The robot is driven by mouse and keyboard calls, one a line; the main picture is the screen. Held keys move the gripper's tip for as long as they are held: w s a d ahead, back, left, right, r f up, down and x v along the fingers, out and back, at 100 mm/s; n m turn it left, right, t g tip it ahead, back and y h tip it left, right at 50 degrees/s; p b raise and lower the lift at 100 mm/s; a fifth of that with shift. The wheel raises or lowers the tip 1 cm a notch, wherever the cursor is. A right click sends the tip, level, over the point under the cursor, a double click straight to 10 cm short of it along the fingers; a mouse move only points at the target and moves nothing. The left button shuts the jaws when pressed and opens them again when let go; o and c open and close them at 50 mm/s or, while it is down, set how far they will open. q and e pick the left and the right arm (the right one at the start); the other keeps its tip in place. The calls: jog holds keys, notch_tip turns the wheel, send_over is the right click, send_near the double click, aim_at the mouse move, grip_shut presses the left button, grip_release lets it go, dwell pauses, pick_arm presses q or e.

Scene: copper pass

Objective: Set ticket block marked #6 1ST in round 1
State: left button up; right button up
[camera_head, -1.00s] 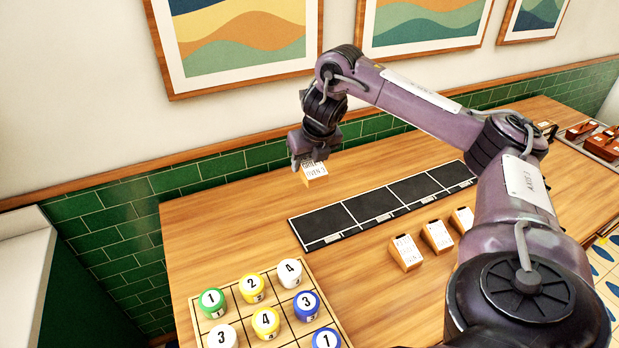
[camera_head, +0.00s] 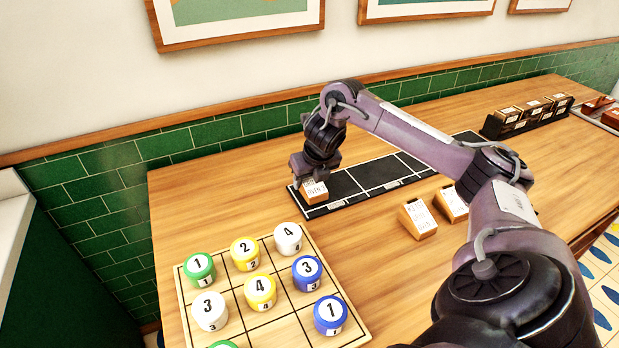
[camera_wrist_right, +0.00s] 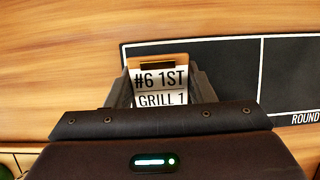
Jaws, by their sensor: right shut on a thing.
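The ticket block (camera_wrist_right: 160,87) reads "#6 1ST" and "GRILL 1" in the right wrist view, a wooden block with a white face. My right gripper (camera_head: 314,178) is shut on it. In the head view the block (camera_head: 314,193) is at the left end of the black board (camera_head: 345,186), over or on its leftmost section. I cannot tell whether it touches the board. In the wrist view the board (camera_wrist_right: 220,70) spreads to the right of the block, with a white dividing line and the word "ROUND" at its right edge. My left gripper is not in view.
More ticket blocks (camera_head: 418,219) stand in front of the board. A wooden grid (camera_head: 283,299) with numbered round pieces lies at the near left. A black rack of blocks (camera_head: 526,117) stands at the far right. The table left of the board is clear.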

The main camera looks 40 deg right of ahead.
aim_at(317, 194)
jog(key=shift+f, duration=0.15)
jog(key=o, duration=1)
jog(key=shift+o, duration=0.2)
jog(key=p+v, duration=0.6)
jog(key=v, duration=0.6)
